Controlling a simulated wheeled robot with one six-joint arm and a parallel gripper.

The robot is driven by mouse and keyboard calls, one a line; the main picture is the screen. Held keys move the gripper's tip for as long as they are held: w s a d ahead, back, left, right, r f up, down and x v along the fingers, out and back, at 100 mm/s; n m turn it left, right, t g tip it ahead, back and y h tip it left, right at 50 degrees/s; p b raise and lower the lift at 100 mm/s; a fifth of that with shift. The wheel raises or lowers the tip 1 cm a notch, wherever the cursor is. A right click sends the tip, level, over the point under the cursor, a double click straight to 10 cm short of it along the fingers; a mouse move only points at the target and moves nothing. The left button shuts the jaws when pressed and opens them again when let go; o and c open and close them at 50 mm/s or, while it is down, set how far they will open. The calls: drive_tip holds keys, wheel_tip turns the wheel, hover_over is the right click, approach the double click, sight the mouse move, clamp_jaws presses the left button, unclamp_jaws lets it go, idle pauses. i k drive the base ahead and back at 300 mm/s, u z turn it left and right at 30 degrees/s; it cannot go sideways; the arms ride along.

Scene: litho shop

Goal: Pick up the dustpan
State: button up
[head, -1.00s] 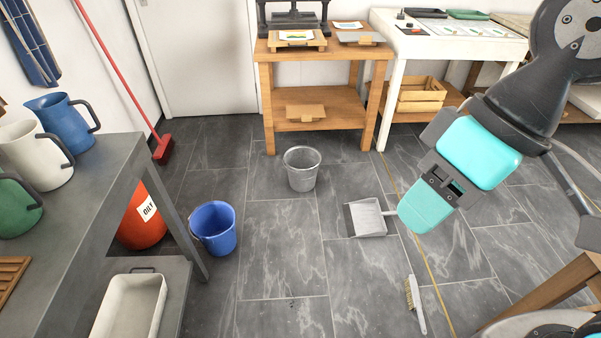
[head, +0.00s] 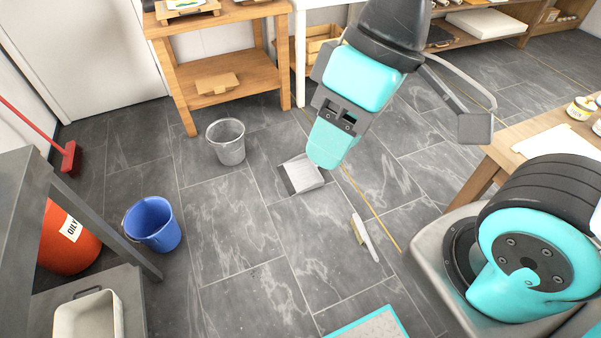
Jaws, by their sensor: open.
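The dustpan (head: 302,174) is a light grey pan lying on the dark tiled floor, near the middle of the head view. My gripper (head: 325,150) has turquoise fingers and hangs in front of the dustpan's right side in the picture. It hides the dustpan's handle. The fingers point down and appear above the floor, holding nothing that I can see. The gap between the fingertips is not clear from this angle.
A grey metal bucket (head: 227,142) stands left of the dustpan, and a blue bucket (head: 153,223) farther left. A hand brush (head: 364,236) lies nearer on the floor. A wooden table (head: 550,140) stands at right. The floor around the dustpan is mostly clear.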

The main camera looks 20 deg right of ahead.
sight(299, 175)
drive_tip(key=u, duration=0.05)
drive_tip(key=i, duration=2.45)
drive_tip(key=z, duration=0.3)
